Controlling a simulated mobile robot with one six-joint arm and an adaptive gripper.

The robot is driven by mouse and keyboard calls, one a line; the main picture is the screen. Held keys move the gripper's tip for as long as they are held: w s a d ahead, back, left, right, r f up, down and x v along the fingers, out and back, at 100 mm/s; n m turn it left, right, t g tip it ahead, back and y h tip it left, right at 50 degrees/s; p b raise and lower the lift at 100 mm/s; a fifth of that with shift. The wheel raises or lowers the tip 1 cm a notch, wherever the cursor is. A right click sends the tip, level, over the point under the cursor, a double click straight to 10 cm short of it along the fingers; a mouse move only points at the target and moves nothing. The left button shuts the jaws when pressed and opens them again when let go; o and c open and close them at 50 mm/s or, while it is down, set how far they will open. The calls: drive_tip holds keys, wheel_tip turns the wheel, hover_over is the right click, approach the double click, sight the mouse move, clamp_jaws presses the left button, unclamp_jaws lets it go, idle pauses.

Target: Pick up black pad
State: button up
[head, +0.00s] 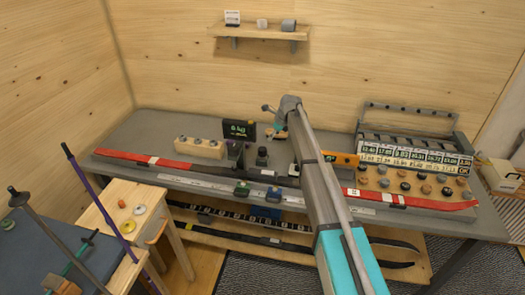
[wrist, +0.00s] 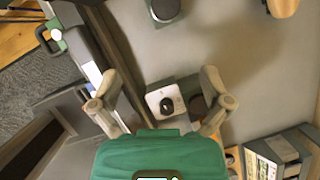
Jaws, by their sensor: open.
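My gripper (wrist: 161,106) is open, its two fingers spread on either side of a small white block (wrist: 166,101) with a round black piece on top. The fingers appear apart from it. A dark brown round thing (wrist: 197,106) is beside the block, partly behind the right finger. I cannot tell whether the black piece is the black pad. In the head view, dark round pieces (head: 405,186) also sit among tan ones on a wooden board at the right.
A red ski (head: 146,160) lies along the grey bench (head: 150,125). A rack of number cards (head: 414,150) is at the right. Bare bench shows in the wrist view (wrist: 255,85).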

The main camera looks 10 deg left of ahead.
sight(263, 149)
drive_tip(key=shift+w+a+r+m, duration=0.2)
drive_tip(key=shift+w+a+m, duration=0.25)
drive_tip(key=shift+a, duration=0.25)
drive_tip(key=shift+f, duration=0.1)
drive_tip(key=b+x, duration=0.8)
drive_tip(key=shift+w+a+f, duration=0.1)
drive_tip(key=shift+a+f, duration=0.05)
drive_tip(key=shift+f, duration=0.05)
idle(0.4)
drive_tip(key=shift+f, duration=0.15)
drive_tip(key=b+x, duration=0.3)
drive_tip(key=shift+w, duration=0.25)
drive_tip(key=shift+b+x, duration=0.85)
drive_tip(key=shift+x, duration=0.05)
